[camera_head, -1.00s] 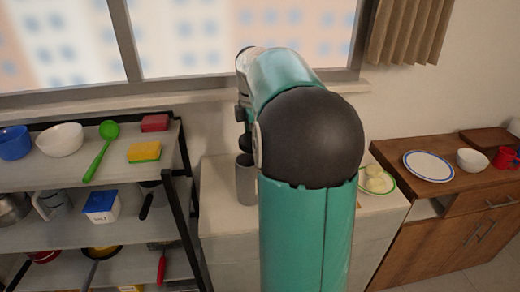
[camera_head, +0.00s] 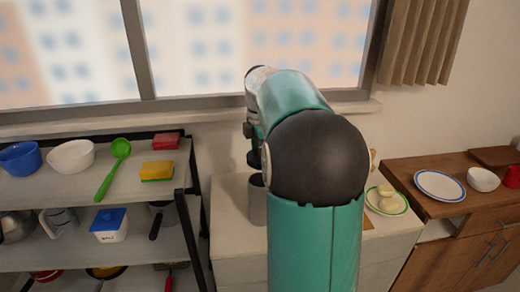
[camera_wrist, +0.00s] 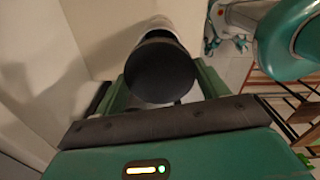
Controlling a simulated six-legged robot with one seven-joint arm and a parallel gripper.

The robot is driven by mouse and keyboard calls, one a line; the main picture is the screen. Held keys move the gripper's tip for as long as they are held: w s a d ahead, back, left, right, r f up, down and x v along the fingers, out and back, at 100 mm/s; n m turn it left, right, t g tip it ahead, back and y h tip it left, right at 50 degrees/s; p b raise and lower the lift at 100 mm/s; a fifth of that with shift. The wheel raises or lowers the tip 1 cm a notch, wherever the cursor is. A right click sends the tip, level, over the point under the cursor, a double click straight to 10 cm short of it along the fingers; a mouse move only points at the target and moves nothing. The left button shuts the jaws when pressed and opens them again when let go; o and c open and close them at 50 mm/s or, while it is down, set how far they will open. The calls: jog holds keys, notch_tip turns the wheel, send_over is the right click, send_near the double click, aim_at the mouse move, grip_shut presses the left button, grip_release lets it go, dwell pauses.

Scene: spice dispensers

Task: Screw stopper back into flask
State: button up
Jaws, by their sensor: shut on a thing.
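A grey cylindrical flask (camera_head: 257,203) stands upright on the white counter, partly hidden behind my arm in the head view. My gripper shows there only as dark parts (camera_head: 254,158) just above the flask's top. In the wrist view, a dark round stopper (camera_wrist: 160,72) sits between the green fingers of my gripper (camera_wrist: 166,92), which is shut on it. A pale rounded body (camera_wrist: 156,27) shows beyond the stopper. Whether the stopper touches the flask's mouth cannot be told, because my arm hides much of that spot.
A shelf rack (camera_head: 60,192) with bowls, a green ladle (camera_head: 113,168) and sponges stands left. A wooden cabinet (camera_head: 425,205) with a plate and bowl stands right. The window wall is behind.

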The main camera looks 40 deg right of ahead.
jog(key=shift+f, duration=2.25)
jog(key=shift+f, duration=0.95)
jog(key=shift+o, duration=1.3)
jog(key=c, duration=0.3)
jog(key=m, duration=0.9)
